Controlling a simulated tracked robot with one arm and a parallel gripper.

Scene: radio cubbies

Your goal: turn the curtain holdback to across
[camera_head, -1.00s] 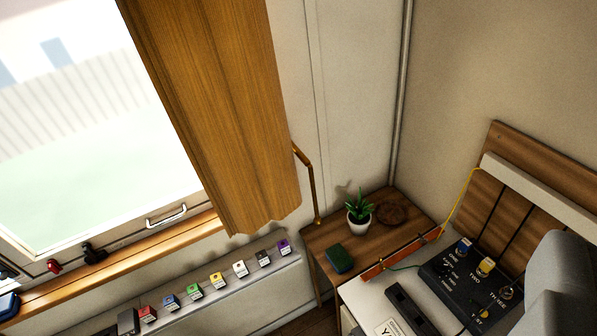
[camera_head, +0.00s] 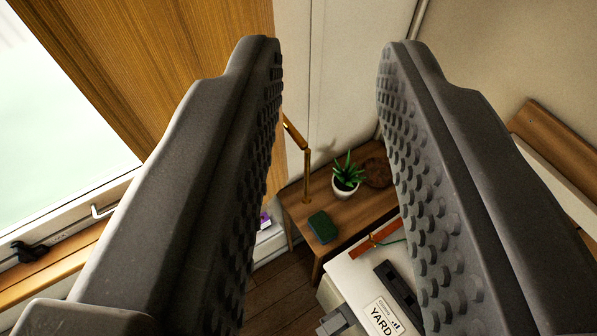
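The curtain holdback (camera_head: 306,165) is a thin brass rod with an angled arm at its top, standing just right of the curtain's edge. Its upper arm slants up and left towards the curtain (camera_head: 130,62), and its upright part runs down by the wooden side table. My gripper (camera_head: 325,55) is open and empty, its two dark studded fingers wide apart. The holdback shows in the gap between the fingers, nearer the left one, and looks farther off than the fingertips. The left finger hides much of the curtain's lower part.
A wooden side table (camera_head: 327,212) holds a potted plant (camera_head: 347,178), a green box (camera_head: 323,227) and a round brown item (camera_head: 377,172). The window (camera_head: 50,150) is at left.

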